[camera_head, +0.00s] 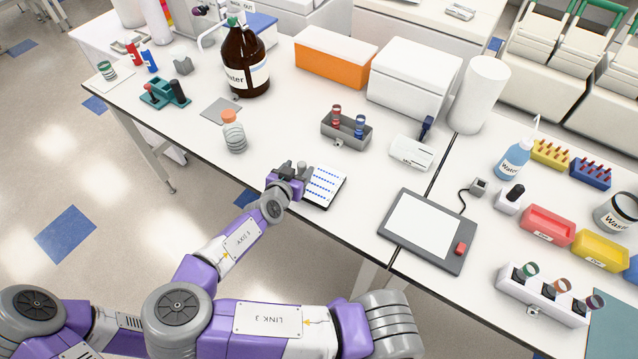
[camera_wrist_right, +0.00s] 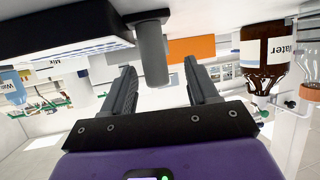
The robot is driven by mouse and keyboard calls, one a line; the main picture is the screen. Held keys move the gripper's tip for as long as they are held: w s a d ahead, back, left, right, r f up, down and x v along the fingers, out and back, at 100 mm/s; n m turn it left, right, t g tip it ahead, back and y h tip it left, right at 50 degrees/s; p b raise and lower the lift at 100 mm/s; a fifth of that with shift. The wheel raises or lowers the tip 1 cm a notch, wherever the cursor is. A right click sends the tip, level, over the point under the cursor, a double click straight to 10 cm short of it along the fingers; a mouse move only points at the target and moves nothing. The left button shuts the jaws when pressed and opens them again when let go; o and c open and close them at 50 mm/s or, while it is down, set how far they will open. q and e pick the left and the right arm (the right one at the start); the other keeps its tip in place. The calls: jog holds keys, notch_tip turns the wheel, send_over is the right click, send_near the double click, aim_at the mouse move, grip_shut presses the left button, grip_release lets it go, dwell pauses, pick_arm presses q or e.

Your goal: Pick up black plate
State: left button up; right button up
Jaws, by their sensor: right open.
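The black plate (camera_head: 324,187) lies near the front edge of the table in the head view. Its dark frame surrounds a white top with rows of blue marks. In the inverted right wrist view the black plate (camera_wrist_right: 65,28) fills the upper left, and a grey upright post (camera_wrist_right: 152,55) stands at its end. My right gripper (camera_head: 294,172) is at the plate's left end. In the wrist view my right gripper's fingers (camera_wrist_right: 160,85) are open, one on each side of the post in the picture. I cannot tell whether they touch it. My left gripper is not in view.
A clear orange-capped bottle (camera_head: 234,132) and a brown bottle (camera_head: 243,62) stand to the left. A grey rack (camera_head: 346,131) with tubes stands behind the plate, and a tablet-like device (camera_head: 428,230) lies to the right.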

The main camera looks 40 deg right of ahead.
jog(key=x, duration=0.4)
jog(key=shift+s+d, duration=0.1)
jog(key=shift+d, duration=0.15)
jog(key=shift+r, duration=0.1)
jog(key=c, duration=1.1)
